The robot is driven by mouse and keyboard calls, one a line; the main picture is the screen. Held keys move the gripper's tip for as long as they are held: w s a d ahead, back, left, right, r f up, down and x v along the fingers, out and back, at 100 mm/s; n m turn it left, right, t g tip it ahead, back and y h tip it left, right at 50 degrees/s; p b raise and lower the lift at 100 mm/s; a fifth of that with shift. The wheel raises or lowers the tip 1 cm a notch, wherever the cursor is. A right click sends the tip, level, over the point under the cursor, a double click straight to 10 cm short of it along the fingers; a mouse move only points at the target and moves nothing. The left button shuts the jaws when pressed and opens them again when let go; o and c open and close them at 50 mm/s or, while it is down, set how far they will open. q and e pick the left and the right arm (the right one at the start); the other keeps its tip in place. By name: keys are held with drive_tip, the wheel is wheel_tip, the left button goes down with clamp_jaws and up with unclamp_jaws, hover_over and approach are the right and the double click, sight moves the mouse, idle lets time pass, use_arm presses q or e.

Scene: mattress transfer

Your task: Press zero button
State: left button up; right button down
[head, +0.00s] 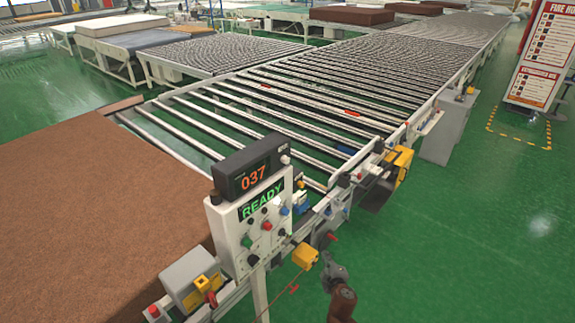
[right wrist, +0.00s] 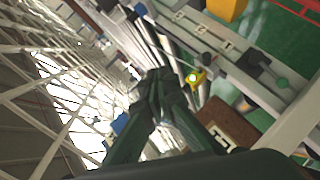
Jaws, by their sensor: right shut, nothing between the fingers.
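The white control panel (head: 232,232) stands at the front end of the roller conveyor. Its dark display box (head: 230,184) reads 037 in orange, and a green READY sign (head: 262,203) shows below it. Several small green, red, blue and black buttons and knobs sit on the panel; I cannot read which one is zero. My right gripper (head: 329,262) is to the right of and below the panel, apart from it. In the right wrist view the fingers of my right gripper (right wrist: 158,78) are shut and hold nothing. My left gripper is not in view.
A brown mattress (head: 80,215) fills the left side. The roller conveyor (head: 290,105) runs back behind the panel. Yellow boxes (head: 305,256) and a yellow-and-black unit (head: 398,165) stick out along its right side. The green floor (head: 470,235) at the right is clear.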

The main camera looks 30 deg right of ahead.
sight(285, 160)
drive_tip(key=w+a+r+n+t+p, duration=0.1)
drive_tip(key=a+r+t, duration=0.1)
drive_tip(key=r, duration=1)
drive_tip(key=w+a+r+t, duration=0.1)
drive_tip(key=r+t, duration=0.1)
drive_tip(key=r, duration=1)
drive_tip(key=s+a+r+t+p, duration=0.1)
drive_tip(key=s+a+r+t, duration=0.1)
drive_tip(key=r, duration=0.8)
drive_tip(key=s+a+r+n+t+h, duration=0.1)
drive_tip(key=s+a+r+t, duration=0.2)
drive_tip(key=r, duration=0.8)
drive_tip(key=shift+a+r+h+p, duration=0.2)
drive_tip(key=shift+h+p, duration=0.1)
drive_tip(key=shift+p, duration=0.1)
drive_tip(key=shift+w, duration=0.15)
drive_tip(key=w+a, duration=0.3)
drive_tip(key=w, duration=0.5)
drive_tip(key=shift+a, duration=0.2)
drive_tip(key=shift+f, duration=0.1)
